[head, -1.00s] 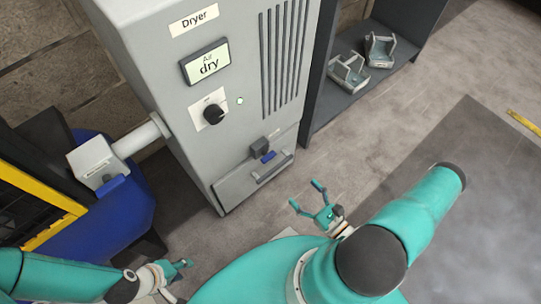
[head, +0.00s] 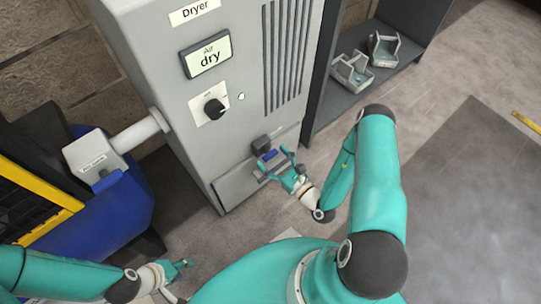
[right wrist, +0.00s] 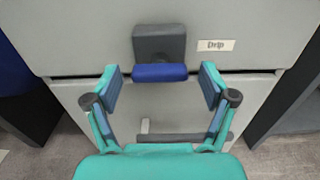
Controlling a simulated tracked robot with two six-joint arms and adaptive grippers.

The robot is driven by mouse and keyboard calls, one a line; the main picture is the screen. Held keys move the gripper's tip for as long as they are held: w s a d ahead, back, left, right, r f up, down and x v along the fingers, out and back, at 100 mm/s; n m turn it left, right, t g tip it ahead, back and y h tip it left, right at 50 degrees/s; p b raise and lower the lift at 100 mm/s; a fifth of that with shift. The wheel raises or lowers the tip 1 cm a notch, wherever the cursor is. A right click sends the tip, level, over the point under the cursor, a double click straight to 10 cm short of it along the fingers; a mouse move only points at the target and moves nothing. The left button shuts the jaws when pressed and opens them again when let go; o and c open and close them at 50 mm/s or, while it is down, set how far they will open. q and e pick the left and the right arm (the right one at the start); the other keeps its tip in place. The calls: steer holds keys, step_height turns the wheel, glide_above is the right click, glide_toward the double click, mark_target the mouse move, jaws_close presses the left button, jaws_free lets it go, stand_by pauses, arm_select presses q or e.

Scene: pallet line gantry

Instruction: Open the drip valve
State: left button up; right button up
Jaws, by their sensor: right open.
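The drip valve is a dark grey block (right wrist: 160,42) with a blue lever (right wrist: 160,72) under it, low on the front of the grey dryer. A "Drip" label (right wrist: 215,45) sits to its right in the right wrist view. In the head view the valve block (head: 261,143) and blue lever (head: 269,155) show just beyond my right gripper (head: 273,163). My right gripper is open and empty; in the right wrist view its fingers (right wrist: 160,76) stand either side of the lever, with gaps at both ends. My left gripper (head: 187,264) is low at the left, away from the dryer; its opening is unclear.
The dryer (head: 150,70) has a "dry" display (head: 207,57) and black knob (head: 214,108). Below the valve is a drawer-like panel with a bar handle (right wrist: 185,138). A blue bin (head: 110,215) stands left.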

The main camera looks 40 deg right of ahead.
steer(key=shift+w, duration=0.7)
steer(key=c, duration=1.2)
steer(key=shift+o, duration=0.2)
